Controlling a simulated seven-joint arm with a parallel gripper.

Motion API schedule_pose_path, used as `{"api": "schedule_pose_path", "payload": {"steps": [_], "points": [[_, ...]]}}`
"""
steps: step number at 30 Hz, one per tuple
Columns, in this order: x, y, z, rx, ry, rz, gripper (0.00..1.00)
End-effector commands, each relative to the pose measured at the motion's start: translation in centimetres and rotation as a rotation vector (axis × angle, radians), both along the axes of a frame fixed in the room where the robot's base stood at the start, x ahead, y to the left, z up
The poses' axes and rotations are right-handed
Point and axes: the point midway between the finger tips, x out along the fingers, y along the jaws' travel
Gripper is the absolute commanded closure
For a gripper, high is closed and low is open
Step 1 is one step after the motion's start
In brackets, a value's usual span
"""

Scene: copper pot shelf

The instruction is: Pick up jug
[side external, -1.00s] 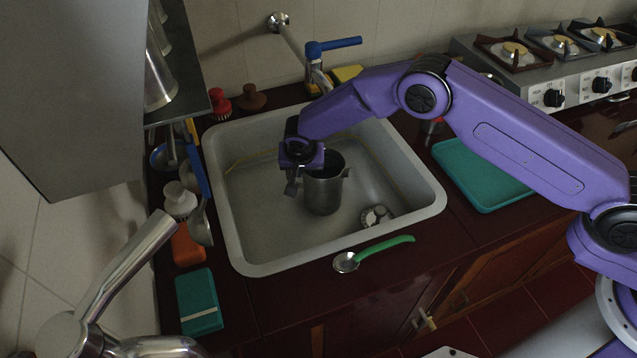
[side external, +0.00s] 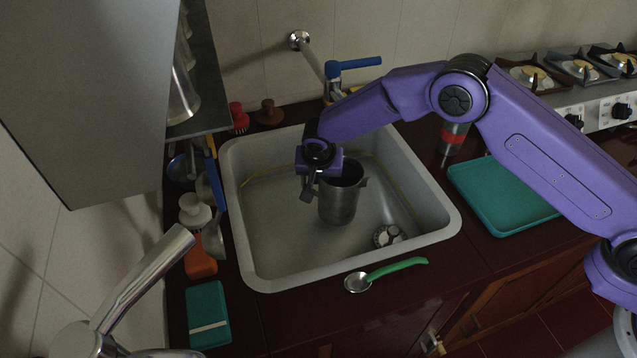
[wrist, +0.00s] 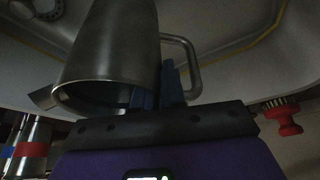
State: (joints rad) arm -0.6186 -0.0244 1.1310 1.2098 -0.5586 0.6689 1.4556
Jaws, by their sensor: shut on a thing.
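The jug (side external: 341,203) is a grey metal jug, upright over the sink (side external: 451,218) in the side external view. My gripper (side external: 313,184) is at its left side, shut on it. In the wrist view the jug (wrist: 112,45) fills the upper left, its spout at the left and its loop handle at the right. The blue fingers of my gripper (wrist: 158,88) are at the jug's rim beside the handle, seemingly with the wall between them. The jug's contents are hidden.
A blue-handled tap (side external: 350,66) stands behind the sink, and a round drain piece (side external: 387,236) lies in it. A spoon with green handle (side external: 398,267) lies in front. A teal tray (side external: 500,197) is right; bottles and utensils line the left, under a shelf (side external: 209,118).

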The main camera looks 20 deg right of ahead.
Motion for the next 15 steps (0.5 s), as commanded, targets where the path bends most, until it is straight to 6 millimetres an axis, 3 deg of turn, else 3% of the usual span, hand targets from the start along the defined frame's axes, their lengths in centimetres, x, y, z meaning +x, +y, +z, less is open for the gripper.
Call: {"api": "schedule_pose_path", "payload": {"steps": [11, 15], "points": [[-3.9, -2.3, 5.6, 0.002, -0.004, 0.002, 1.00], [-5.8, -3.5, 6.3, -0.001, -0.001, 0.003, 1.00]]}}
